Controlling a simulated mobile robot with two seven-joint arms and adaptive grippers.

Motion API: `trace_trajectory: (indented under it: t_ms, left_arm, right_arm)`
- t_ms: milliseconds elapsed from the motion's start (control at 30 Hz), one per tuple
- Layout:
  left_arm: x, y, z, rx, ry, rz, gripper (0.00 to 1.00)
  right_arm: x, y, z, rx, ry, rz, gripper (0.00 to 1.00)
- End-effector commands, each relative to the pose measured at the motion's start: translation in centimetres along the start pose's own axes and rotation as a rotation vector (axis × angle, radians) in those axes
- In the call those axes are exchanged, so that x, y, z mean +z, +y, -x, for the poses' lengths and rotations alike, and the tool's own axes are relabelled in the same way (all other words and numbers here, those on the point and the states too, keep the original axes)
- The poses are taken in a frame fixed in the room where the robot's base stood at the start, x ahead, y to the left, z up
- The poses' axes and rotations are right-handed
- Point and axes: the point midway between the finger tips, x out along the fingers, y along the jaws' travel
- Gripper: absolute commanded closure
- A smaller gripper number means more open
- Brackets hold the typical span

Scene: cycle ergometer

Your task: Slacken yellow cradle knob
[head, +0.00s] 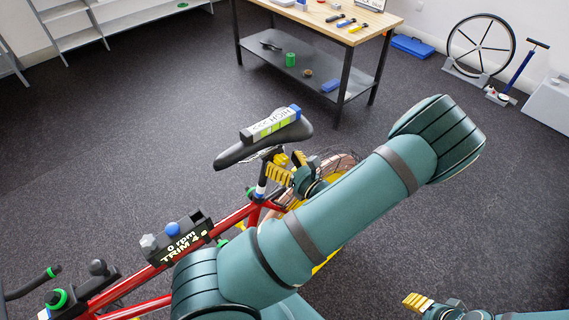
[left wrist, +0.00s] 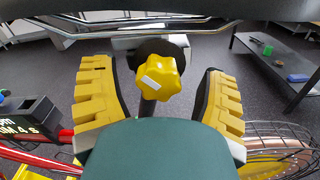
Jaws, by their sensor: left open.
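The yellow cradle knob (left wrist: 163,73) is a lobed knob with a white mark on its face, in the upper middle of the left wrist view. It sits under the bike saddle (head: 235,152); a small part of the knob (head: 281,159) shows in the head view. My left gripper (left wrist: 160,95) is open, with one yellow-padded finger on each side of the knob and visible gaps between. In the head view my left gripper (head: 292,170) is just below the saddle. My right gripper (head: 418,301) is at the bottom right, far from the knob; its opening is unclear.
A level-like box (head: 270,124) lies on the saddle. The red bike frame (head: 235,217) carries a display console (head: 183,240). A wire-guarded wheel (left wrist: 285,155) is close to the right finger.

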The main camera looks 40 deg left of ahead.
Motion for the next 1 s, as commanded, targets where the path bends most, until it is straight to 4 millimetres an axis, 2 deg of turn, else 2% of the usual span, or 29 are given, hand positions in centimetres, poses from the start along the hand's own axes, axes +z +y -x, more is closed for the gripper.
trace_trajectory:
  t_ms: [267,1000]
  left_arm:
    - [0.0,0.0,0.2,-0.001,0.001,-0.001,0.26]
    - [0.0,0.0,6.5,-0.001,0.001,-0.001,0.26]
  right_arm:
    - [0.0,0.0,0.0,0.000,0.000,0.000,0.53]
    - [-0.1,-0.4,0.9,0.000,0.000,0.000,0.53]
